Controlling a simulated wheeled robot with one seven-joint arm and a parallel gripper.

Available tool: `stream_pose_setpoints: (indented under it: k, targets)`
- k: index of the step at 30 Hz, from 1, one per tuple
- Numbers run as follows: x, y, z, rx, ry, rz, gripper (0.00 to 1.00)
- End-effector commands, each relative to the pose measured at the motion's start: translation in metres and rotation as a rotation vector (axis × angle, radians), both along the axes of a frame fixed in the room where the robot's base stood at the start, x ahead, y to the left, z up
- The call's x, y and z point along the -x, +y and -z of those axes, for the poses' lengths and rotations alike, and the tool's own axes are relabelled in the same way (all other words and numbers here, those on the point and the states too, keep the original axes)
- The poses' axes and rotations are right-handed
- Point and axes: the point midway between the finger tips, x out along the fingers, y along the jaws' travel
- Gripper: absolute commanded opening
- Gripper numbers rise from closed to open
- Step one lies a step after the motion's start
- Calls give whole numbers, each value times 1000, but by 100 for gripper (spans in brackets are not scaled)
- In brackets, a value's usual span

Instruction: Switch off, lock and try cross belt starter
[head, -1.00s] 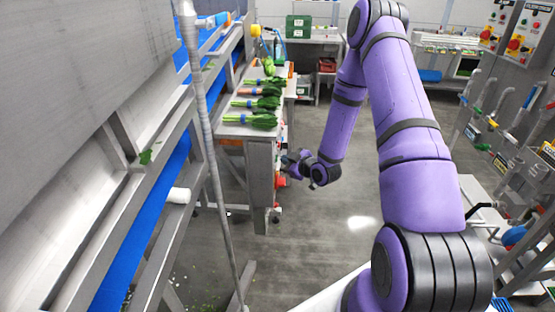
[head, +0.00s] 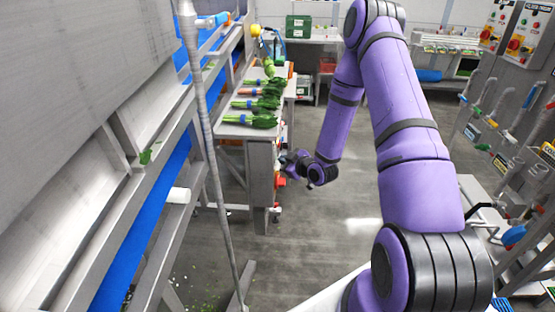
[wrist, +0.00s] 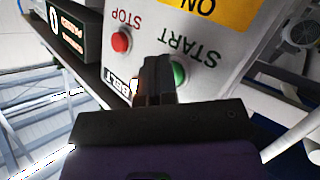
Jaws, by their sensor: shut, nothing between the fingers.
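The starter box (wrist: 190,35) fills the upper wrist view, its lettering upside down. It carries a red STOP button (wrist: 120,40), a green START button (wrist: 178,73) and part of a yellow ON plate (wrist: 215,12). A small label ending in BELT (wrist: 118,84) is partly hidden. My gripper (wrist: 155,68) is shut and empty, its fingertips over the panel right beside the green button. I cannot tell whether they touch it. In the head view my gripper (head: 287,162) is at the end of the greens table, where the box face is hidden.
The greens table (head: 232,134) holds several bunches of greens. A conveyor frame with a blue belt (head: 145,235) runs along the left. Pipes and a rack (head: 500,190) stand at right. The grey floor between is clear.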

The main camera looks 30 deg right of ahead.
Motion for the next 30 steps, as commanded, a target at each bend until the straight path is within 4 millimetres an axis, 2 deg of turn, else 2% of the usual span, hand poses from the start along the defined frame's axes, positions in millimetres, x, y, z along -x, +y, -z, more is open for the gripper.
stream_pose_setpoints:
  k: [30]
  targets:
    - [10,-15,0,0,-1,0,0]
